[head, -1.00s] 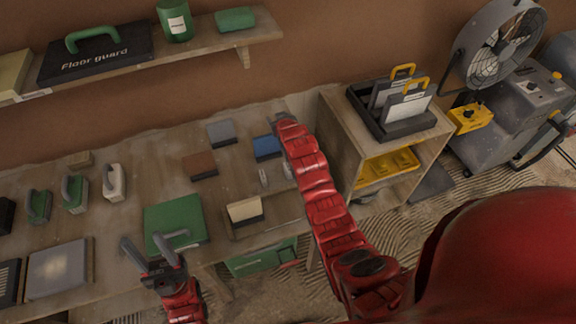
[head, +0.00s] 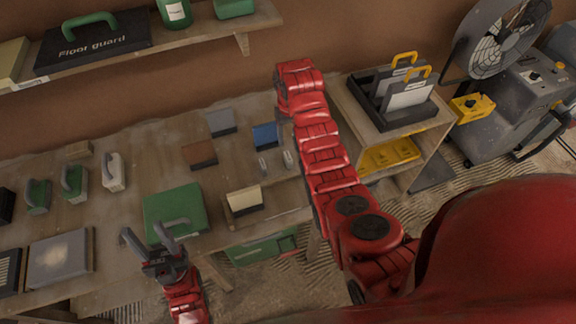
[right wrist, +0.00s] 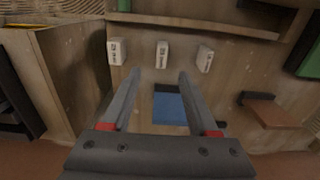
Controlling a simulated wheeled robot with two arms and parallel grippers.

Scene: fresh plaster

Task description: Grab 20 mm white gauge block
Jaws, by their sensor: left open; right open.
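Three small white gauge blocks with dark markings stand in a row in the right wrist view: a left one (right wrist: 116,52), a middle one (right wrist: 162,54) and a right one (right wrist: 205,58). The markings are too small to read, so I cannot tell which is 20 mm. In the head view two pale blocks (head: 262,164) (head: 288,158) show beside my right arm. My right gripper (right wrist: 160,78) is open and empty, with the middle block ahead between its fingertips, apart from it. Its jaws are hidden in the head view. My left gripper (head: 147,238) is open and empty by the green case.
A blue-topped block (right wrist: 171,106) lies under the right fingers' line. The green case (head: 172,208), a cream-topped block (head: 243,199) and a brown block (head: 199,154) are on the bench. A wooden cabinet (head: 428,141) with a dark rack stands right of my right arm.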

